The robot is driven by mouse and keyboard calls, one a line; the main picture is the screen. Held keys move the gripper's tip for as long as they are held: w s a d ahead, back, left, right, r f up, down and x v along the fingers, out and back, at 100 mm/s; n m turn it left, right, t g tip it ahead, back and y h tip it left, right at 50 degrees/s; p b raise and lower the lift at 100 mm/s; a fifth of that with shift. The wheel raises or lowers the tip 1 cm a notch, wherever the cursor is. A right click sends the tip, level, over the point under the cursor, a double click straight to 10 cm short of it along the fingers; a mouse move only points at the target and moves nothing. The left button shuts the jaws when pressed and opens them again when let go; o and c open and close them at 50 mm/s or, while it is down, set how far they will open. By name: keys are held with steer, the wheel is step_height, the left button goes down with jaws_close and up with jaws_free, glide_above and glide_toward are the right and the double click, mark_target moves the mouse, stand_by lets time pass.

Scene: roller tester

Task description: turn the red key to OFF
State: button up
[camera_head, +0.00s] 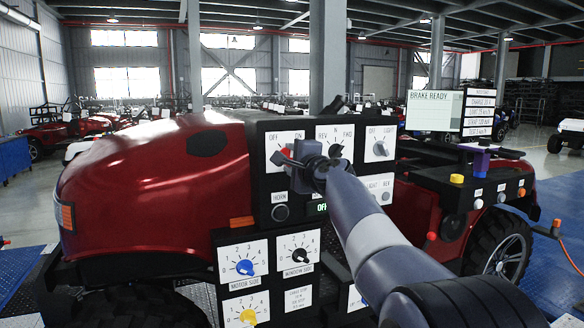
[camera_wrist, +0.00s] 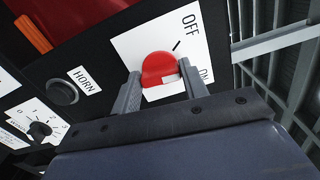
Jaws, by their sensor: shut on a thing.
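The red key (camera_wrist: 158,68) is a rounded knob on a white plate (camera_wrist: 128,45) marked OFF and ON. In the wrist view OFF is in full at the upper right; ON is partly hidden lower right, behind a finger. A black tick lies between the key and OFF. A pale mark shows on the key's lower edge; I cannot tell its setting for sure. My gripper (camera_wrist: 161,86) has one finger on each side of the key and is shut on it. In the head view my gripper (camera_head: 298,165) covers most of the key (camera_head: 285,153).
The black panel also carries a REV-N-FWD knob (camera_head: 335,150), a light knob (camera_head: 381,149) and a HORN button (camera_head: 280,213). Blue (camera_head: 245,267), black (camera_head: 299,256) and yellow (camera_head: 249,316) dials sit below. A red vehicle hood (camera_head: 150,180) stands left. A screen (camera_head: 434,110) reads BRAKE READY.

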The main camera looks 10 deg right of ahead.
steer(key=shift+f+n+b, duration=0.2)
steer(key=shift+n+b, duration=2.25)
steer(key=shift+n, duration=1.45)
steer(key=o, duration=1)
steer(key=shift+r, duration=0.1)
steer(key=s+b, duration=0.1)
steer(key=s, duration=0.2)
steer(key=s+d+b, duration=0.1)
steer(key=s, duration=0.3)
steer(key=s+d+b, duration=0.1)
steer(key=s, duration=0.2)
steer(key=shift+s+d, duration=0.1)
steer(key=shift+s, duration=0.2)
